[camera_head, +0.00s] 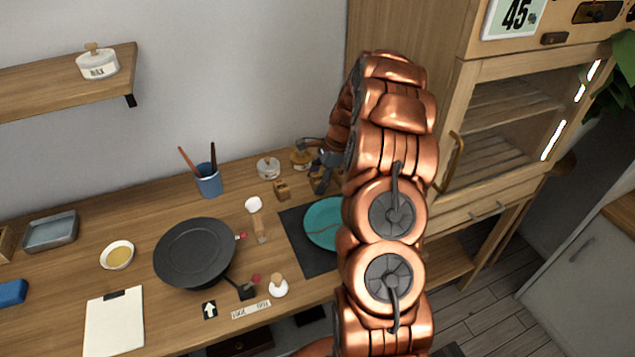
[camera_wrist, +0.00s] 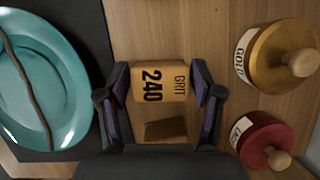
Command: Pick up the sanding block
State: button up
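The sanding block (camera_wrist: 160,82), a tan block printed "240 GRIT", lies on the wooden bench in the wrist view. My gripper (camera_wrist: 161,84) is open, with one finger to the left and one to the right of the block in the picture. Narrow gaps seem to show at both sides; contact is not clear. In the head view my gripper (camera_head: 320,180) is low over the bench behind the teal plate (camera_head: 322,224), partly covered by my arm. I cannot make out the block there.
A darker brown block (camera_wrist: 166,130) sits just below the sanding block in the wrist view. A gold jar (camera_wrist: 275,58) and a red jar (camera_wrist: 262,140) stand to the right. The plate, on a dark mat (camera_head: 300,246), lies to the left. A small wooden item (camera_head: 281,190) stands nearby.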

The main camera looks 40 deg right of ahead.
aim_at(314, 178)
jog(key=c, duration=0.7)
jog(key=shift+r, duration=0.1)
jog(key=shift+c, duration=0.2)
jog(key=shift+r+b, duration=0.95)
jog(key=shift+r, duration=0.7)
jog(key=s+a+b, duration=0.1)
jog(key=s+a, duration=0.2)
jog(key=s+a+r+b, duration=0.1)
jog(key=s+a, duration=0.3)
jog(key=s+a+b, duration=0.2)
jog(key=s+a, duration=0.2)
jog(key=shift+s+a+r, duration=0.15)
jog(key=shift+r, duration=0.15)
